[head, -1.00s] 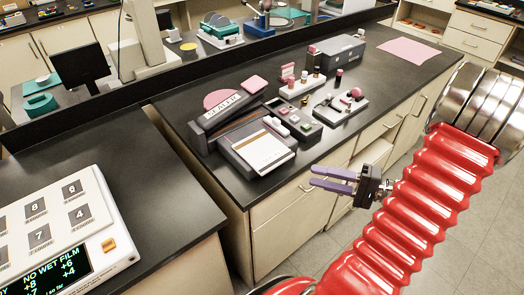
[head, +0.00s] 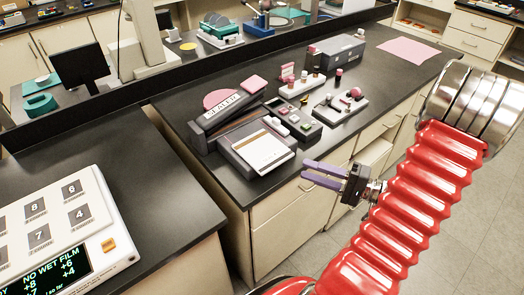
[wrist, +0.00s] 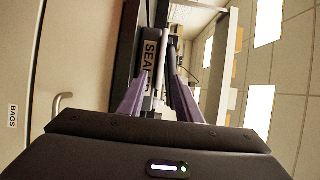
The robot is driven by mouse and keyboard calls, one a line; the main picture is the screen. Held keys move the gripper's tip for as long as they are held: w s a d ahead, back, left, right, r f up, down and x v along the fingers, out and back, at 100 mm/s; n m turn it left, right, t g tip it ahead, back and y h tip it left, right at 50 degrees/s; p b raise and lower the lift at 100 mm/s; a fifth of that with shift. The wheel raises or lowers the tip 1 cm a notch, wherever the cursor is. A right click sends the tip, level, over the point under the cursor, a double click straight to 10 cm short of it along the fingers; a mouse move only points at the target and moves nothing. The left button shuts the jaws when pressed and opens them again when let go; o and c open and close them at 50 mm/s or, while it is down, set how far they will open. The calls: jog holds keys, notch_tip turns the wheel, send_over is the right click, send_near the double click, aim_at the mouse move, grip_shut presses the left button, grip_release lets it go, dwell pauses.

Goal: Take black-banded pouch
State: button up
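My gripper (head: 304,170) has two purple fingers, apart and empty, in front of the bench's drawer fronts, right of and below the sealer (head: 222,112). In the wrist view the fingers (wrist: 160,75) point toward the sealer's lettered edge (wrist: 151,60). A pale flat item (head: 263,152) with a brown-orange stripe lies on the grey plate in front of the sealer; I cannot tell whether it is a pouch. I cannot make out a black-banded pouch in either view.
Small jars and racks (head: 340,103) stand right of the sealer. A pink sheet (head: 408,50) lies at the bench's far end. A drawer labelled BAGS (wrist: 13,115) shows in the wrist view. A keypad unit (head: 50,235) stands at left front. Floor is free at right.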

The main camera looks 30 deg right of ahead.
aim_at(284, 160)
jog(key=shift+x, duration=1.95)
jog(key=shift+x, duration=2.6)
jog(key=shift+s, duration=0.1)
jog(key=shift+c, duration=0.4)
grip_shut()
